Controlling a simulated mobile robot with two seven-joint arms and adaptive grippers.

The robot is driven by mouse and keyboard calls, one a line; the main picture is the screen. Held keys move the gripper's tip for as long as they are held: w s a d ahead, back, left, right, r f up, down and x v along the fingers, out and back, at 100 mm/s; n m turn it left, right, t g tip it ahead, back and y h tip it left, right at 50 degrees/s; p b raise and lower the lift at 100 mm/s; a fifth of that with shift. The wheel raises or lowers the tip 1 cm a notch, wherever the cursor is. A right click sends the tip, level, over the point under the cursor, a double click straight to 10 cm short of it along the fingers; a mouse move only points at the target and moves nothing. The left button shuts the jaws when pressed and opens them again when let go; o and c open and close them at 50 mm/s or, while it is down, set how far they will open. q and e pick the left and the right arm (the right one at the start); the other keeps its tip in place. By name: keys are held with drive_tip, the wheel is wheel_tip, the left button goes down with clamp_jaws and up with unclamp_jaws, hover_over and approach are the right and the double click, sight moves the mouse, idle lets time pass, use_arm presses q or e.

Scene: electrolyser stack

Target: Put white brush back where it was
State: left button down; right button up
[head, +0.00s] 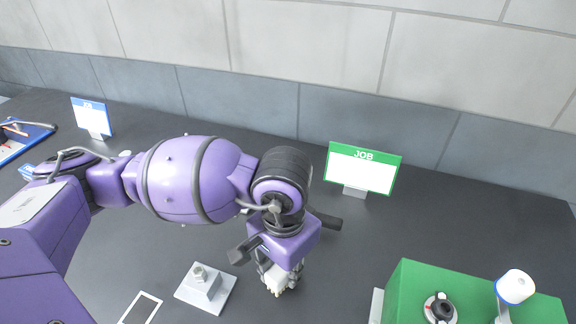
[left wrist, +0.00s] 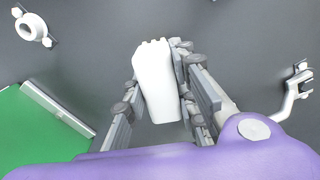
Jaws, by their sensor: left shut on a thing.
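My left gripper (head: 279,282) points down over the dark table in the head view, and its arm comes in from the left. It is shut on the white brush (left wrist: 156,80). In the left wrist view the brush lies between the two grey fingers (left wrist: 160,98), its notched end pointing up the picture. In the head view only a small pale part of the brush (head: 275,285) shows, low between the fingers. I cannot tell whether it touches the table. My right gripper is not in view.
Left of the gripper are a metal block on a pale plate (head: 206,288) and a white outline (head: 141,308). A green box (head: 408,290) stands at the right. A green JOB sign (head: 363,168) and a blue sign (head: 91,117) stand near the wall. A blue tray (head: 22,143) lies far left.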

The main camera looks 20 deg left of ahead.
use_arm(q)
drive_tip(key=c, duration=1.4)
unclamp_jaws()
drive_tip(key=shift+d, duration=0.1)
drive_tip(key=shift+c, duration=0.2)
drive_tip(key=shift+r, duration=0.4)
wheel_tip(320, 180, up, 12)
drive_tip(key=shift+f, duration=0.25)
